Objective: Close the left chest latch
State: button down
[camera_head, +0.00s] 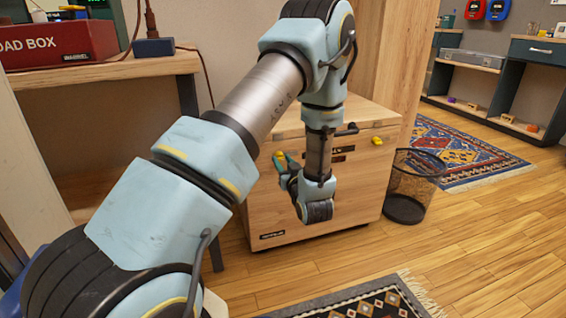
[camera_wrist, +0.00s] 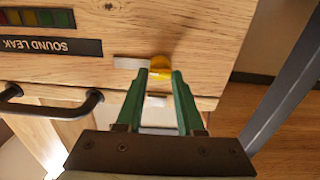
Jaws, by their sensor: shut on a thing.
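The wooden chest (camera_head: 355,190) stands on the floor with its lid down, and its front fills much of the wrist view (camera_wrist: 215,30). The left latch (camera_wrist: 160,64) is a small yellow piece by the chest's edge, beside pale metal plates. My gripper (camera_wrist: 160,76) has green fingers closed around the latch, with the yellow piece between the tips. The right latch (camera_head: 377,141) shows as a yellow piece at the chest's upper right.
A black handle (camera_wrist: 50,103) juts from the chest close to my gripper. A wire basket (camera_head: 412,185) stands right of the chest. A wooden bench (camera_head: 110,68) with a red load box (camera_head: 50,45) is at left. Patterned rugs lie on the wooden floor, which is open at right.

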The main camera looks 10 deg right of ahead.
jog(key=shift+n, duration=0.3)
jog(key=n+b, duration=0.2)
jog(key=n, duration=0.2)
jog(key=shift+a+f, duration=0.1)
jog(key=n+b, duration=0.2)
jog(key=n, duration=0.3)
jog(key=shift+a+f, duration=0.1)
jog(key=n+b, duration=0.4)
jog(key=shift+f, duration=0.1)
jog(key=shift+n+b, duration=1.6)
jog(key=shift+n, duration=0.5)
jog(key=c, duration=0.5)
grip_release()
